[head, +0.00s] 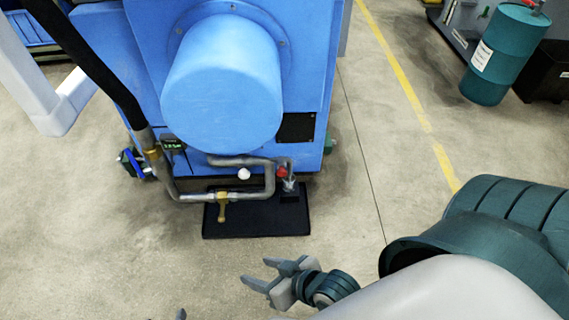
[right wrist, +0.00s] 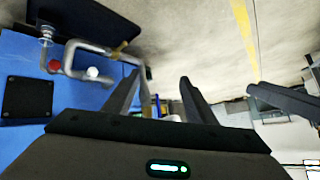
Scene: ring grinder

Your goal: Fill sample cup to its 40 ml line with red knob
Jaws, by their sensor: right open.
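The red knob (head: 281,172) sits on the pipework low on the front of the blue machine (head: 320,60). The small clear sample cup (head: 289,186) is just below it, on a dark block; its fill level is too small to read. In the right wrist view the red knob (right wrist: 54,66) and the cup (right wrist: 46,34) are at upper left. My right gripper (head: 256,273) is open and empty, in front of the black mat and apart from the knob and cup. A small dark tip (head: 181,314) at the bottom edge may be my left gripper; its jaws are hidden.
A white knob (head: 243,174) and a brass valve handle (head: 222,206) are on the same pipework. A black mat (head: 245,228) lies below. A green display (head: 173,144) is left of the pipes. A teal drum (head: 495,55) stands far right. The floor between is clear.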

